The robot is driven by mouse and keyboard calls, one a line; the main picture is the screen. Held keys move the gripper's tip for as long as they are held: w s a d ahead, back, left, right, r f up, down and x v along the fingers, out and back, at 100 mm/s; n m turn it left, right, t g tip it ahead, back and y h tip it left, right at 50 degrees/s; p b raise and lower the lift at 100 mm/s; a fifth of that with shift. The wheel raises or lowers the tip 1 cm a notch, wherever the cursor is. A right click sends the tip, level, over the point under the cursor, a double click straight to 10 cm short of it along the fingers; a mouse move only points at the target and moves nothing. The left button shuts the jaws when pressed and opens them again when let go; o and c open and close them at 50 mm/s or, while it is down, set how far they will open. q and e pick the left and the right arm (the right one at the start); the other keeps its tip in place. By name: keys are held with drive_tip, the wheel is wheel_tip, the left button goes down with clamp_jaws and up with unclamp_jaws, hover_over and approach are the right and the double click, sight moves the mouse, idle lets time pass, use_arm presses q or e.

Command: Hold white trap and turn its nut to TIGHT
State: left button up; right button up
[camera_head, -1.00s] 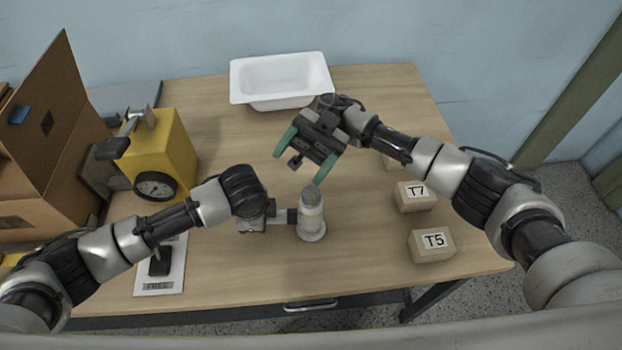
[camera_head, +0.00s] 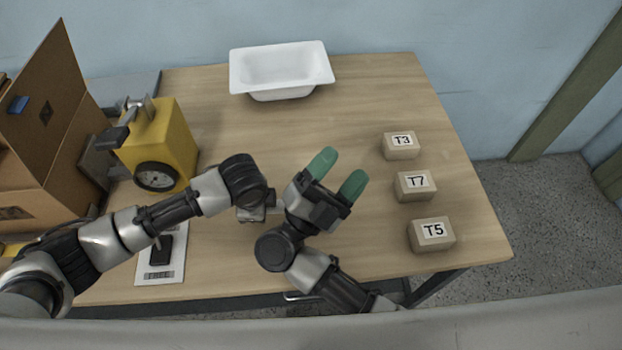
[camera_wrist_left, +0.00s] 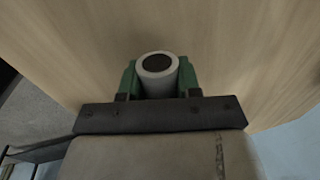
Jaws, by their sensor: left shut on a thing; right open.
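The white trap (camera_wrist_left: 160,84) shows in the left wrist view as a pale round body with a dark round top. My left gripper (camera_wrist_left: 158,76) is shut on it, with a green finger on each side. The trap's nut and any TIGHT mark cannot be made out.
A white tub (camera_head: 281,68) stands at the back. Small boxes T3 (camera_head: 401,153), T7 (camera_head: 402,193) and T5 (camera_head: 418,245) line the right side. A yellow gauge block (camera_head: 178,135), an open cardboard box (camera_head: 60,150) and a white card (camera_head: 151,272) are at left.

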drive_tip(key=s+a+f+n+y, duration=0.5)
drive_tip(key=a+f+n+y, duration=0.55)
drive_tip(key=n, duration=0.55)
drive_tip(key=shift+y, duration=0.35)
drive_tip(key=x, duration=1.1)
drive_tip(key=shift+w+d+r, duration=0.1)
drive_tip(key=shift+w+d, duration=0.1)
drive_tip(key=shift+d, duration=0.25)
drive_tip(key=c, duration=0.9)
drive_tip(key=shift+c, duration=0.2)
